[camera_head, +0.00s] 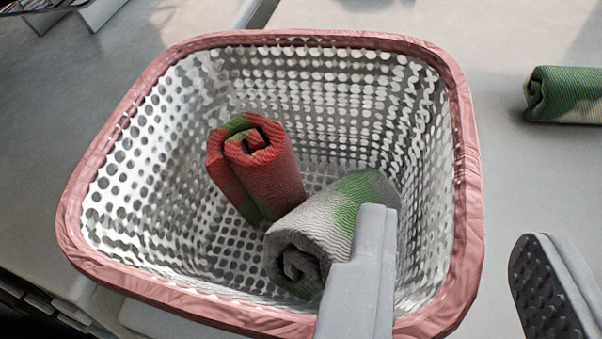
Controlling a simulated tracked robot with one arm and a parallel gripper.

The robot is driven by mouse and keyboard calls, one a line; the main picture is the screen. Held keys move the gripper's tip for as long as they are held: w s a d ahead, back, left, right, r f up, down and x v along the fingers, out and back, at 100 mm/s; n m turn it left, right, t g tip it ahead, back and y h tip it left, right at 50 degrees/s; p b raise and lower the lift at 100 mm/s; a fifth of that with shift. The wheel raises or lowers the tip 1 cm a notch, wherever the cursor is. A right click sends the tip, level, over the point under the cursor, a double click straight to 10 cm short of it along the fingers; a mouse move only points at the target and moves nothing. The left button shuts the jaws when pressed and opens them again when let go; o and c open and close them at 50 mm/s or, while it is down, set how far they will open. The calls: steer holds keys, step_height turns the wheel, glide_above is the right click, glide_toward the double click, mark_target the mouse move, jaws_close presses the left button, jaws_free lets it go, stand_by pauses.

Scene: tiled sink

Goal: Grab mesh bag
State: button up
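The mesh bag (468,190) is a white, perforated, open-topped bag with a wrinkled pink rim. It stands upright and fills the middle of the view. A red and green rolled cloth (262,170) and a grey and green rolled cloth (325,228) lie inside it. My gripper (456,231) is open, with its fingers wide apart. The left finger overlaps the bag's opening and hides part of the front rim and the grey roll. The right finger is outside, beyond the right rim. The right side of the rim shows between them. I cannot tell how deep the left finger reaches.
Another green rolled cloth (566,95) lies on the grey counter (500,60) at the right edge. A metal rack (45,8) shows partly at the top left. The counter right of the bag is mostly clear. A dark edge shows at the bottom left.

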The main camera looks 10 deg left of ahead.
mark_target(456, 215)
steer(key=shift+x, duration=2.6)
steer(key=shift+s+d, duration=0.1)
